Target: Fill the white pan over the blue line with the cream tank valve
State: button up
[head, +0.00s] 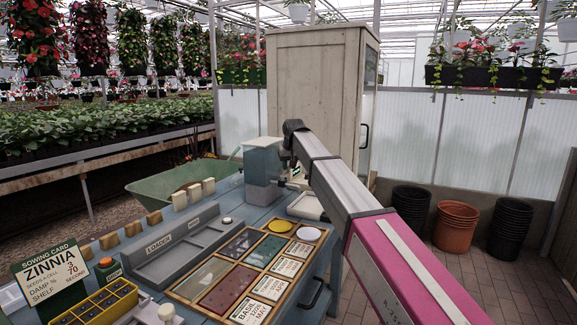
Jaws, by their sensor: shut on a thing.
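My gripper (291,170) is at the tank's right side, shut on a small part there, apparently the cream valve. The valve itself is hidden behind my gripper and arm. The white pan (305,207) lies on the bench below and right of the tank, partly covered by my arm. Its blue line and the level inside it cannot be made out.
A wooden tray (233,262) with coloured compartments and cards fills the near bench. A cream cabinet (315,95) rises behind; pots (455,226) stand on the floor right.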

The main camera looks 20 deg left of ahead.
jog(key=shift+s+d+m+t+h, duration=0.1)
jog(key=shift+s+d+m+h, duration=0.3)
jog(key=shift+m, duration=0.75)
jog(key=shift+s+d+m+t+h, duration=0.15)
jog(key=shift+d+m+h, duration=0.3)
jog(key=shift+m, duration=0.75)
jog(key=shift+s+d+m+t+h, duration=0.1)
jog(key=shift+s+d+m+h, duration=0.35)
jog(key=shift+m, duration=0.7)
jog(key=shift+w+a, duration=0.1)
jog(key=shift+w, duration=0.05)
jog(key=o, duration=0.9)
jog(key=shift+o, duration=0.2)
jog(key=shift+r, duration=0.1)
jog(key=v, duration=1)
jog(key=shift+a+r, duration=0.15)
jog(key=shift+r, duration=0.2)
